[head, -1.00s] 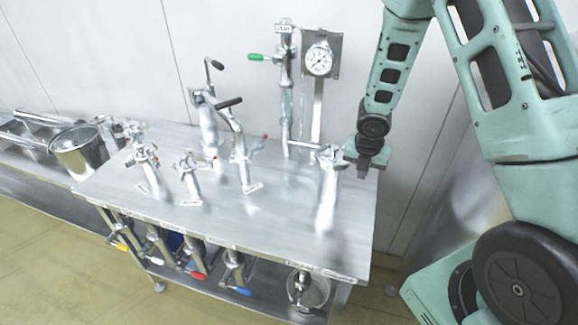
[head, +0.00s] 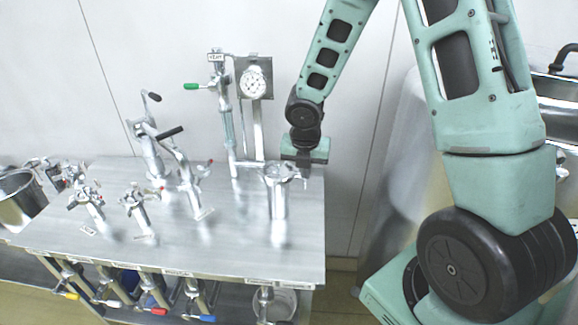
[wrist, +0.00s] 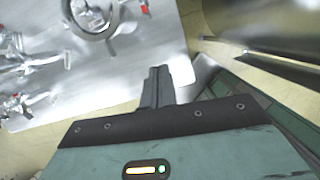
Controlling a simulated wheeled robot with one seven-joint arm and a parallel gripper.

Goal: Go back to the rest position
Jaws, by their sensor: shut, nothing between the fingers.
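My gripper (head: 304,162) hangs at the right end of the metal worktable (head: 240,255), close to the rightmost tap post (head: 278,195). In the wrist view its fingers (wrist: 157,88) are together with nothing between them. There the fingers point toward the table's edge and the ring-shaped top of a fitting (wrist: 92,16) is ahead and left. In the head view I cannot tell whether the gripper touches the post.
Several metal taps stand on the table, with a gauge (head: 254,83) and a green-handled valve (head: 192,87) behind. A steel pot (head: 20,198) is at the far left. A sink (head: 558,95) is at the right. The wall is close behind the table.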

